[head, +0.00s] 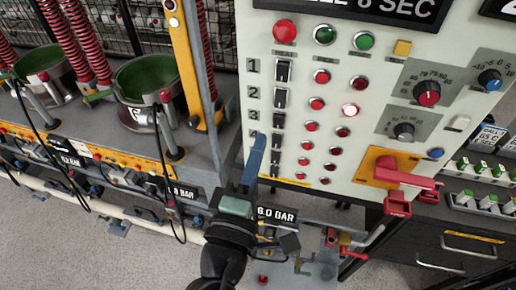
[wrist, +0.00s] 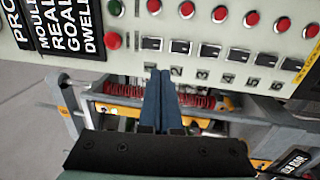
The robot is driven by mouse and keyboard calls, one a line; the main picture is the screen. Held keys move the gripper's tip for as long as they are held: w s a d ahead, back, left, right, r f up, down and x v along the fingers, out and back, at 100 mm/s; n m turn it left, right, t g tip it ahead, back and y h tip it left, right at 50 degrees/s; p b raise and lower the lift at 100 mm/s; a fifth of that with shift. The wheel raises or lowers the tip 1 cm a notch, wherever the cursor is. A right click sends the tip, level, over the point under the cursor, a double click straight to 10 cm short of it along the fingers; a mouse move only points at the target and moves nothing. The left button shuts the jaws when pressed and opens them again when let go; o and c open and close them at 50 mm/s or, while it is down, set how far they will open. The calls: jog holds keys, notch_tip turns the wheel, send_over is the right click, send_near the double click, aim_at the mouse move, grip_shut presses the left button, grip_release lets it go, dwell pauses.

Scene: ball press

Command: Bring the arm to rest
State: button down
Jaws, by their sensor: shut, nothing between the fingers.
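My gripper (head: 257,150) is raised in front of the lower left edge of the white control panel (head: 345,90) in the head view. The tips lie just below the row of black switches (wrist: 238,55). I cannot tell whether they touch the panel.
A red handle (head: 400,172) on a yellow plate sticks out at the panel's lower right. Presses with green-lined round moulds (head: 145,85) and red springs stand at the left. A lower bench with small valves (head: 335,240) lies below the panel. Grey floor is open at the lower left.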

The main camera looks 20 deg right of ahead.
jog(key=shift+s+a+r, duration=0.1)
jog(key=shift+s, duration=0.05)
jog(key=w+a+r+m+t+y, duration=0.15)
jog(key=r+m, duration=0.25)
jog(key=r, duration=0.5)
jog(key=w+a+r+m+t+y, duration=0.1)
jog(key=w+a+r+m+t, duration=0.2)
jog(key=r, duration=0.6)
jog(key=s+a+r+m+t+y, duration=0.1)
jog(key=s+a+r+t+y, duration=0.1)
jog(key=r, duration=0.4)
jog(key=s+a+r+m+t+y+b, duration=0.1)
jog(key=s+a+r+t+y, duration=0.1)
jog(key=r, duration=0.5)
jog(key=s+a+r+m+t+y, duration=0.2)
jog(key=s+r+t+y, duration=0.1)
jog(key=s+r+y, duration=0.1)
notch_tip(320, 180, up, 2)
jog(key=shift+s+a+r, duration=0.25)
jog(key=shift+s, duration=0.6)
jog(key=shift+f+b, duration=0.15)
jog(key=shift+b, duration=0.2)
